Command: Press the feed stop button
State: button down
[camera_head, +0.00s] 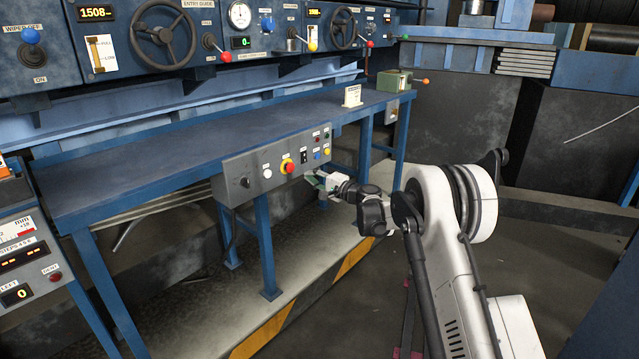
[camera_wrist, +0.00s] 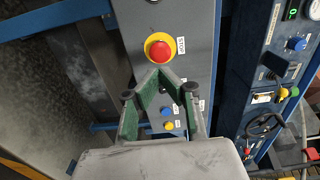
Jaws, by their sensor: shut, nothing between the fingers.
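A grey control box (camera_head: 262,172) hangs on the front edge of the blue bench. A red mushroom button on a yellow ring (camera_head: 288,167) sits near its middle. In the wrist view this red button (camera_wrist: 159,50) has a label beside it that seems to read STOP. Blue (camera_wrist: 165,111) and yellow (camera_wrist: 169,126) buttons are further along the box. Other labels are too small to read, so I cannot tell which one says feed stop. My gripper (camera_wrist: 160,72) is shut and empty, its fingertips just below the red button in the wrist view. Contact cannot be told.
The blue bench top (camera_head: 200,140) is mostly clear, with a small white sign (camera_head: 352,96) and a green box (camera_head: 393,80) at its far end. A panel with handwheels (camera_head: 165,35) and levers stands behind. Bench legs (camera_head: 266,245) and a yellow-black striped step (camera_head: 285,318) lie below.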

aim_at(292, 168)
jog(key=b+x, duration=0.1)
jog(key=x, duration=0.4)
jog(key=shift+w+a+f, duration=0.1)
jog(key=shift+w+a, duration=0.6)
jog(key=shift+a, duration=0.1)
jog(key=shift+w+a, duration=0.15)
jog(key=shift+a, duration=0.2)
jog(key=shift+w+a+b, duration=0.3)
jog(key=shift+w+a, duration=0.1)
jog(key=shift+w, duration=0.1)
jog(key=shift+s+d, duration=0.1)
jog(key=p+v, duration=0.1)
jog(key=v, duration=1.3)
jog(key=shift+d+r+p, duration=0.15)
jog(key=shift+r+p, duration=0.05)
jog(key=shift+p, duration=0.15)
